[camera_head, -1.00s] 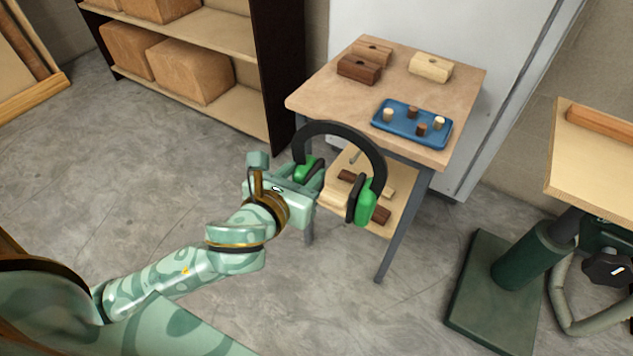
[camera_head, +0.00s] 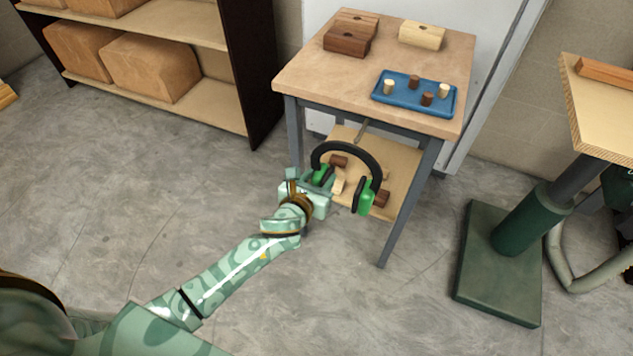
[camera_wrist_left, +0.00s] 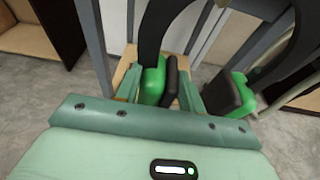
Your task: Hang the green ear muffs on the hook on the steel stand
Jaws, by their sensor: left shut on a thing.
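The green ear muffs (camera_head: 366,198) have a black headband that arches upward, and they hang upright in front of the steel stand (camera_head: 387,228). My left gripper (camera_head: 322,178) is shut on the left ear cup. In the left wrist view, that cup (camera_wrist_left: 152,82) sits between the fingers, and the other green cup (camera_wrist_left: 230,92) hangs free to the right. The hook (camera_head: 361,128) is a small metal piece below the front edge of the stand's top, just above the headband. I cannot tell whether the band touches it. My right gripper is not in view.
On the wooden top (camera_head: 320,73) are a blue tray (camera_head: 405,99) of pegs and several wooden blocks. The lower shelf (camera_head: 402,168) behind the muffs holds more blocks. A box shelf (camera_head: 190,107) is at left, a green pedestal base (camera_head: 497,280) at right. Open floor lies in front.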

